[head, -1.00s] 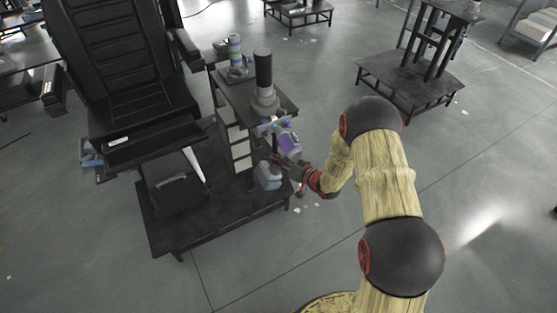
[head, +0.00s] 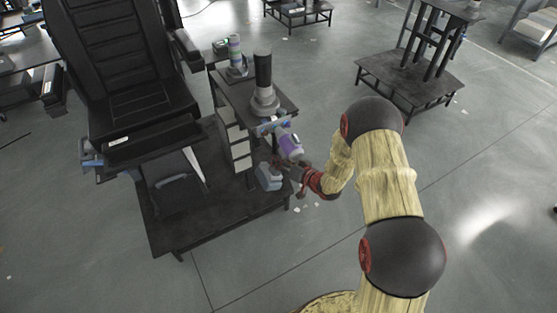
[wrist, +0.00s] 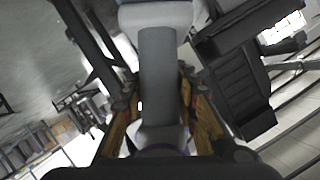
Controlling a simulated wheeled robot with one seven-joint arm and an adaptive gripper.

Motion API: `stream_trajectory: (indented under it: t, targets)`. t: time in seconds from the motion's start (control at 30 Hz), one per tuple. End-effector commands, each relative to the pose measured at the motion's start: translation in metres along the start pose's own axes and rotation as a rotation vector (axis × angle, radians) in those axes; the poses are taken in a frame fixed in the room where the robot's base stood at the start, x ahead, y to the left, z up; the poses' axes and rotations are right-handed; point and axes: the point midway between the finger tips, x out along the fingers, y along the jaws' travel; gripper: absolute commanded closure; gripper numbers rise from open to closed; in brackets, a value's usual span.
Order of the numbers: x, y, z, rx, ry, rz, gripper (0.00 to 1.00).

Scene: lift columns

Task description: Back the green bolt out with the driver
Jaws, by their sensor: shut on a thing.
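My gripper (head: 298,172) is shut on the driver. The driver has a purple and white body (head: 291,147) and a blue-grey foot (head: 268,177). In the wrist view, its dark grey handle (wrist: 158,70) stands between the two fingers of my gripper (wrist: 160,105), with a pale block at its far end. The driver's front is close to a light blue bracket (head: 268,128) at the cabinet's front edge. Small coloured spots show on the bracket; I cannot make out which is the green bolt, or whether the driver's tip touches it.
A black column on a grey base (head: 264,103) stands on the small dark cabinet, with a banded column (head: 235,52) behind it. A black chair (head: 125,75) is at the left. Open floor lies to the right and front.

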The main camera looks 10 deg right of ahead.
Motion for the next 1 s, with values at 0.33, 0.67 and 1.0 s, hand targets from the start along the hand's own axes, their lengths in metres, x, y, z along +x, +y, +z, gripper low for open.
stream_trajectory:
  t: [0.33,0.67,1.0]
  targets:
    - [-0.016,-0.001,0.003,0.0,0.004,-0.001,1.0]
    - [-0.03,-0.001,0.01,0.0,0.003,-0.001,1.0]
    - [-0.04,-0.001,0.014,-0.002,0.004,-0.002,1.0]
